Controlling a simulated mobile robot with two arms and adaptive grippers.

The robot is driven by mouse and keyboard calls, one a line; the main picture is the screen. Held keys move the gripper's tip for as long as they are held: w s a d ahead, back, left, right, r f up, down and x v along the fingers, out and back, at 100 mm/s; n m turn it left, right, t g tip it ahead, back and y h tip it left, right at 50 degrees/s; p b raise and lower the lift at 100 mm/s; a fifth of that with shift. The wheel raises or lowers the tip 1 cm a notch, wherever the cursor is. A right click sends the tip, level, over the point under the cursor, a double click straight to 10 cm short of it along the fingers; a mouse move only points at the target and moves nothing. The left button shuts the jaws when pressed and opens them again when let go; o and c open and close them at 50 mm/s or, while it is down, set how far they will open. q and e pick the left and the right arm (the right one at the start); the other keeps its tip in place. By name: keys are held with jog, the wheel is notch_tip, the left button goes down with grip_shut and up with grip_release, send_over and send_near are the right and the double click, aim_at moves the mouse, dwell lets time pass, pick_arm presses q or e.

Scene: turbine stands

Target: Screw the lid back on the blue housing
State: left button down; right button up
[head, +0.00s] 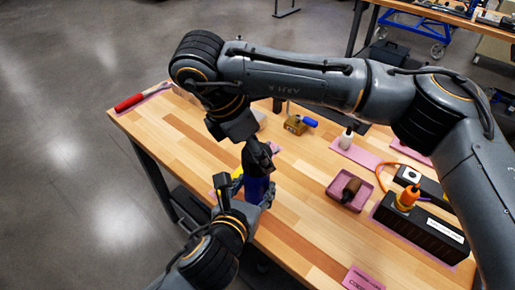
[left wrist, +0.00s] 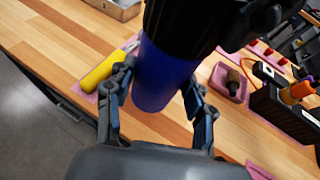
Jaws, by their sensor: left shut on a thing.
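The blue housing (head: 254,188) stands upright near the table's front left edge. It also shows in the left wrist view (left wrist: 163,78). My left gripper (head: 246,191) comes in from the lower left and is shut around the housing's side; its fingers flank the blue body in the left wrist view (left wrist: 160,100). My right gripper (head: 260,160) points down right over the housing's top. Its dark parts cover the top of the housing in both views. The lid cannot be made out there, and whether the right fingers are closed on it is hidden.
A yellow cylinder (left wrist: 100,70) lies left of the housing. Right of it are a pink tray (head: 334,195) with a brown-black part and a black box (head: 420,232) with an orange plug. A blue-handled brass part (head: 296,125) and a white bottle (head: 346,139) stand farther back.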

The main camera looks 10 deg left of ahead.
jog(key=m+g, duration=0.1)
jog(key=m, duration=0.1)
jog(key=m+g, duration=0.1)
jog(key=m, duration=0.2)
jog(key=shift+s+h, duration=0.1)
jog(key=shift+h, duration=0.2)
jog(key=shift+m+g, duration=0.3)
jog(key=shift+m, duration=0.7)
jog(key=o, duration=1.1)
jog(key=shift+o, duration=0.2)
jog(key=shift+r, duration=0.1)
jog(key=shift+r, duration=2.2)
jog(key=shift+c, duration=0.4)
